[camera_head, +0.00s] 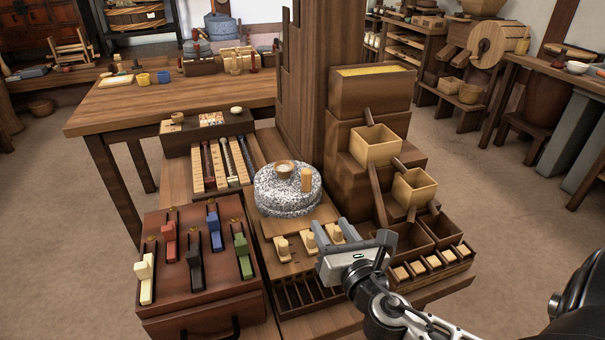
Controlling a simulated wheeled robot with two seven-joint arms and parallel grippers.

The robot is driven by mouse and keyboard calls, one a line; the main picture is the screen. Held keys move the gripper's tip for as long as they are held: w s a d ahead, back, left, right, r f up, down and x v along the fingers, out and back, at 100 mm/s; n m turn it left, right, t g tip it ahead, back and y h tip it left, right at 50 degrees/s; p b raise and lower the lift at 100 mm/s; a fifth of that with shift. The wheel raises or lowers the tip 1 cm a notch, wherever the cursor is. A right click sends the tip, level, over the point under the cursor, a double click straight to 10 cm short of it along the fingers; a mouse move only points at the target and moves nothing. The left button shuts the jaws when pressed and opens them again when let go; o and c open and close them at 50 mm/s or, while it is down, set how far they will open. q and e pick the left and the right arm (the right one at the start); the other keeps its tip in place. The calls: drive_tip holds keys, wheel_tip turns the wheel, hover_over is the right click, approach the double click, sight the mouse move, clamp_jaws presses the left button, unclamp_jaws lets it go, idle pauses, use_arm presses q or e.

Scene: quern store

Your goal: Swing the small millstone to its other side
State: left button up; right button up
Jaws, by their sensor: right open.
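The small millstone (287,194) is a round speckled grey stone on the wooden bench in the middle of the view. A small bowl-like wooden piece (284,169) sits on its top near the centre. An upright light wooden handle peg (306,179) stands on its top at the right side. My right gripper (341,238) is open and empty, just in front of and to the right of the stone, over the small pegs on the bench, apart from the handle. My left gripper is not in view.
A red-brown box with coloured levers (198,250) stands at the left front. Wooden pegs (309,241) sit in front of the stone. Stepped wooden boxes (373,146) and a tall post (325,90) stand close on the right and behind. Coloured slats (228,158) lie to the left.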

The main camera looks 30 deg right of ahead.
sight(308, 178)
drive_tip(key=w+d, duration=0.1)
drive_tip(key=w, duration=0.4)
drive_tip(key=w+d+n, duration=0.1)
drive_tip(key=w+d, duration=0.1)
drive_tip(key=w, duration=0.3)
drive_tip(key=w+d+r+n, duration=0.1)
drive_tip(key=w, duration=0.5)
drive_tip(key=shift+w+d+r+t, duration=0.1)
drive_tip(key=shift+d+t, duration=0.15)
drive_tip(key=shift+t, duration=0.15)
